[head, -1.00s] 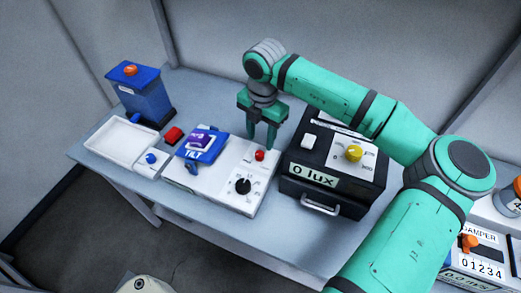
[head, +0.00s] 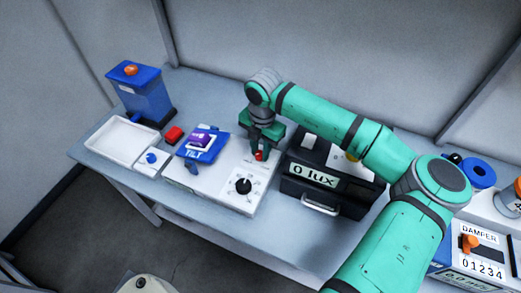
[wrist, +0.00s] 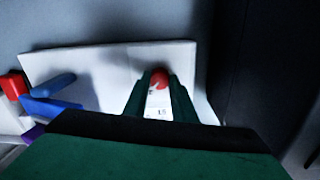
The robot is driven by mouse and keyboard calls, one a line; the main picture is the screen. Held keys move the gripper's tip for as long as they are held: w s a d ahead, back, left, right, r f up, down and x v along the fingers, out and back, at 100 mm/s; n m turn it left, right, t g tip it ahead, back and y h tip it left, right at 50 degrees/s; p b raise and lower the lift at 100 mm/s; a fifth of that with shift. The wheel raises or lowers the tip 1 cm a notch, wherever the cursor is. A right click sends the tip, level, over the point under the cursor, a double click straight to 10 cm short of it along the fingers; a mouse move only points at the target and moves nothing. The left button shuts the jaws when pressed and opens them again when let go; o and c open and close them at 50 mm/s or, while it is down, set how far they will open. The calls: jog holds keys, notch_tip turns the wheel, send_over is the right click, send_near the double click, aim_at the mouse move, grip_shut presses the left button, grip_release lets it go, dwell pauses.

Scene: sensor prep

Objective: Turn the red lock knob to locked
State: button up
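The red lock knob (head: 259,156) stands on the white top of the tilt unit (head: 215,188). My gripper (head: 261,154) is directly over it, pointing down. In the wrist view the knob (wrist: 159,78) sits between the tips of my two green fingers (wrist: 160,84), with a finger close on each side. The fingers look shut on it; any thin gap is too small to see. The fingers partly hide the knob, and its pointing direction and most of the label beside it are unreadable.
A black dial (head: 243,186) and a blue tilt piece (head: 203,147) share the white unit. The black lux box (head: 325,187) stands close to the right of my gripper. A red block (head: 173,135), white tray (head: 124,137) and blue canister (head: 143,97) are at left.

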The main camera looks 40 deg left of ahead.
jog(key=shift+s, duration=0.1)
jog(key=shift+c, duration=0.3)
jog(key=shift+n, duration=0.3)
jog(key=n, duration=0.3)
jog(key=shift+n, duration=0.3)
jog(key=n, duration=0.4)
jog(key=shift+n, duration=0.3)
jog(key=n, duration=0.4)
jog(key=shift+g, duration=0.3)
jog(key=n, duration=0.5)
jog(key=shift+d+h, duration=0.1)
jog(key=shift+h, duration=0.2)
